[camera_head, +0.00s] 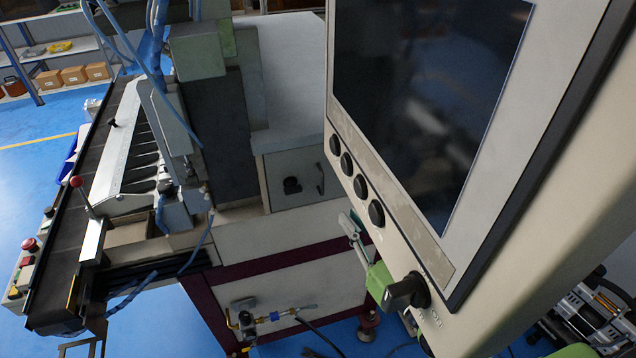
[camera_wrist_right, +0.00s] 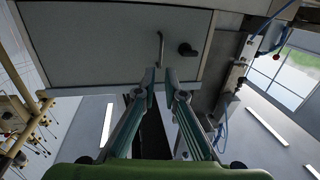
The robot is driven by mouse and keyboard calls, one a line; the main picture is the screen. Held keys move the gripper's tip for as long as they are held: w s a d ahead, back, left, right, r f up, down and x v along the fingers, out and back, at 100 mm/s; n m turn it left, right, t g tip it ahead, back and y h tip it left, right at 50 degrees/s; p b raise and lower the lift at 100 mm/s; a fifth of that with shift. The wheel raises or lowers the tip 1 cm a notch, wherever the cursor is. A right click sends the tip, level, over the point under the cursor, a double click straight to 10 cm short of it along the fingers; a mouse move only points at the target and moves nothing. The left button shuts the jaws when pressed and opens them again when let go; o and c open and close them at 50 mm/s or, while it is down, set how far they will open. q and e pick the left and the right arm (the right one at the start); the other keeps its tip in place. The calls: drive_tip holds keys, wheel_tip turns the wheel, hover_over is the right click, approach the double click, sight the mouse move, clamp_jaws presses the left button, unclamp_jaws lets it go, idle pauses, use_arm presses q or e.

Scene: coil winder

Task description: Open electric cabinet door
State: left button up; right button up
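The electric cabinet door (camera_head: 288,164) is a grey panel on the machine's front in the head view, and it looks shut. It carries a dark round knob (camera_head: 291,185) and a thin bar handle (camera_head: 320,178). In the right wrist view the door (camera_wrist_right: 100,48) fills the top, with the handle (camera_wrist_right: 161,48) and the knob (camera_wrist_right: 187,49). My right gripper (camera_wrist_right: 160,74) is open and empty, its fingertips just below the handle in that view and apart from it. In the head view the gripper (camera_head: 347,220) is partly hidden by the screen panel. My left gripper is not in view.
A large screen panel (camera_head: 420,90) with several black buttons and a rotary switch (camera_head: 405,292) stands close on the right. A conveyor unit (camera_head: 80,230) is at left. Pipe fittings (camera_head: 262,316) and a hose are below. Blue floor (camera_head: 40,155) is free at far left.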

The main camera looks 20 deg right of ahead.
sight(323, 187)
drive_tip(key=shift+p+x, duration=1.35)
drive_tip(key=shift+x, duration=4.85)
drive_tip(key=shift+s+a+f, duration=0.1)
clamp_jaws()
drive_tip(key=shift+s, duration=0.1)
